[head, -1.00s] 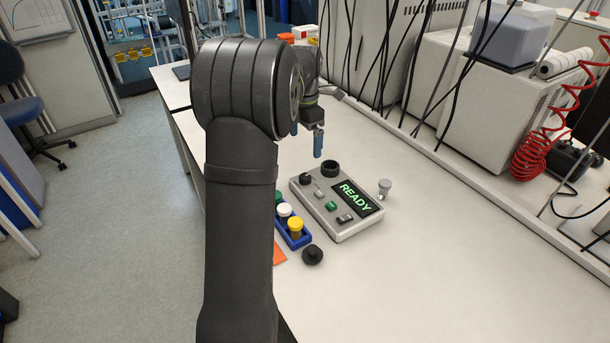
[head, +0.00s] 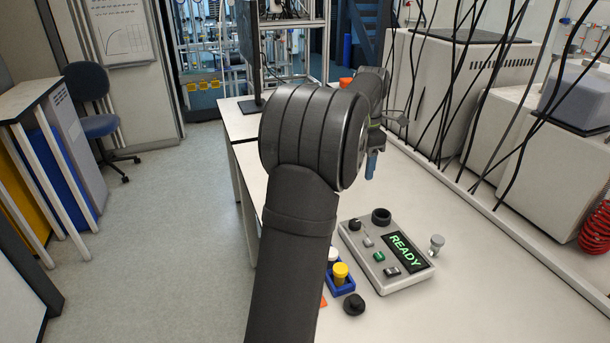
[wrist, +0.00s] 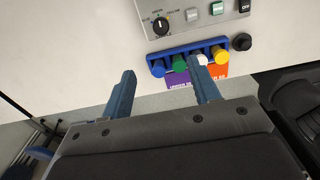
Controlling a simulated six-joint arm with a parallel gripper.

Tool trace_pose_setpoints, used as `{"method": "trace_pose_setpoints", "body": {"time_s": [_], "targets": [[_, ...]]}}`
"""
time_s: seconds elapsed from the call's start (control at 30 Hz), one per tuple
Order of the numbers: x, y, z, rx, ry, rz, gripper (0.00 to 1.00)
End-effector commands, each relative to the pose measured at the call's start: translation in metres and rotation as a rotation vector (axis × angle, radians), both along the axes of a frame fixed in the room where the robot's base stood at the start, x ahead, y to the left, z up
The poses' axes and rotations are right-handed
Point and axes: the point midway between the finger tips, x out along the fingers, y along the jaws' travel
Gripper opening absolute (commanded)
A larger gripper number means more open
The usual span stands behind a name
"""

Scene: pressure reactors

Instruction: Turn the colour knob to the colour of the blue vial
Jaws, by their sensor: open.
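The colour knob (wrist: 161,25) is a round black knob with a white pointer mark, at the left of the grey panel in the wrist view. Small labels surround it, too small to read surely. In the head view the knob (head: 355,225) sits on the panel's left corner. The blue vial (wrist: 158,68) stands at the left end of a blue rack in the wrist view; in the head view my arm hides it. My gripper (wrist: 162,66) is open and empty, its fingers apart. In the head view my gripper (head: 372,166) hangs beyond the panel, touching nothing.
The rack (head: 347,290) also holds green (wrist: 179,63), white (wrist: 201,58) and yellow (wrist: 220,54) vials. The panel (head: 405,282) has a READY display (head: 405,251) and buttons. A loose black knob (head: 354,304) and a clear stoppered piece (head: 436,245) stand beside it. Cables (head: 480,110) hang behind.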

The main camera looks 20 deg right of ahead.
Motion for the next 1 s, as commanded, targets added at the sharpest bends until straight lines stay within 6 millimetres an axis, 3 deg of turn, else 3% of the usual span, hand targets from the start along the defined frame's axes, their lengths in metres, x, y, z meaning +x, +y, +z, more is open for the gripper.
{"method": "trace_pose_setpoints", "body": {"time_s": [0.17, 0.27, 1.0], "targets": [[0.000, 0.000, -0.001, 0.000, 0.000, -0.148, 0.56], [0.000, 0.000, -0.002, 0.000, 0.000, -0.329, 0.56], [-0.001, 0.000, -0.012, 0.000, 0.001, -1.855, 0.56]]}}
